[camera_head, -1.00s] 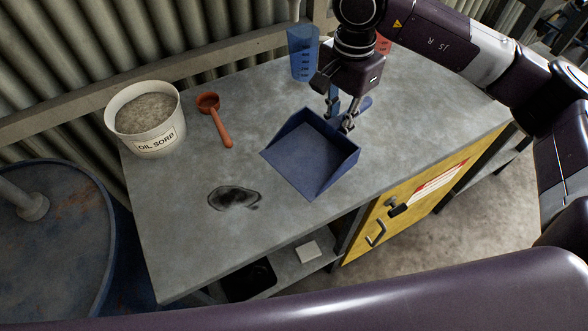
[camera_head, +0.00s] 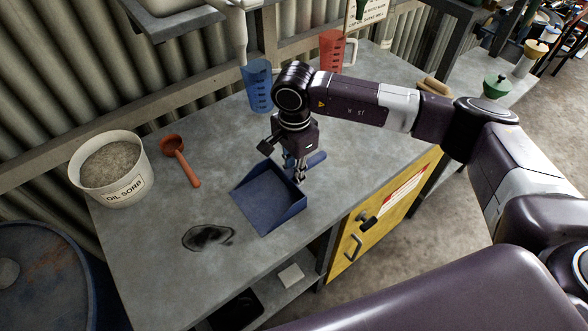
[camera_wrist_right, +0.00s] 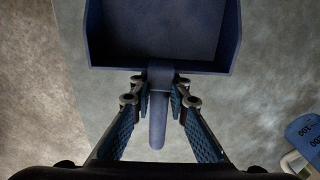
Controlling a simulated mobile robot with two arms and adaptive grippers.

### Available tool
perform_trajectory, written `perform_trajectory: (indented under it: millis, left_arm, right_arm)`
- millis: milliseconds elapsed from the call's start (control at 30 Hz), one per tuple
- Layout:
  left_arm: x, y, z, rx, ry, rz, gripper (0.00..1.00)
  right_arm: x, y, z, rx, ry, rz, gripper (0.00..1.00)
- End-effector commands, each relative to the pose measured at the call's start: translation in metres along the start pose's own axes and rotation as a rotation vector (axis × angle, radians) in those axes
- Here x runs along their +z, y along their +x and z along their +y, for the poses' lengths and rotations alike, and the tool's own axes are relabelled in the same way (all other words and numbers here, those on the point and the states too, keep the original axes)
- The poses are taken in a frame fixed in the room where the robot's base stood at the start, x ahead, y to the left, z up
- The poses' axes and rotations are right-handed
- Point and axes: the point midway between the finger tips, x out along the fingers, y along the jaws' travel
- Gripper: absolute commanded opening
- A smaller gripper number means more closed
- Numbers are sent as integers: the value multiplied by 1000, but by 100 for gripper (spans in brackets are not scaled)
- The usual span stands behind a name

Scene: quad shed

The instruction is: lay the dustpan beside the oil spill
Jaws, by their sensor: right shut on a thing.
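The blue dustpan (camera_head: 267,198) is at the middle of the grey bench, near its front edge, its open side facing left toward the oil spill. My right gripper (camera_head: 300,176) is shut on its handle; the right wrist view shows the two fingers on either side of the handle (camera_wrist_right: 158,118), with the pan ahead. The dustpan is at or just above the bench top; I cannot tell if it touches. The dark oil spill (camera_head: 208,237) lies on the bench to the lower left of the pan, a small gap apart. My left gripper is not in view.
A white tub labelled OIL SORB (camera_head: 112,170) and an orange scoop (camera_head: 180,162) stand left on the bench. A blue jug (camera_head: 258,86) and a red jug (camera_head: 331,50) are at the back. A yellow cabinet door (camera_head: 375,225) is below the front edge.

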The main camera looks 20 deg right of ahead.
Motion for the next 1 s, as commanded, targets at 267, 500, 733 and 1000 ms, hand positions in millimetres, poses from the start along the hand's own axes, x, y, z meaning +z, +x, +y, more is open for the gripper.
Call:
perform_trajectory:
  millis: [267, 500, 733, 1000]
  left_arm:
    - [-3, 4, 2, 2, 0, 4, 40]
    - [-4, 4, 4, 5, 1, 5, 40]
    - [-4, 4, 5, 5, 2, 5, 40]
    - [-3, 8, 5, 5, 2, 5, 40]
  right_arm:
    - [0, 2, -1, -2, -1, 0, 0]
    - [0, 2, 0, -1, -1, 0, 33]
    - [0, 2, 0, -1, -1, 0, 33]
    - [0, -19, -2, -7, -1, 0, 33]
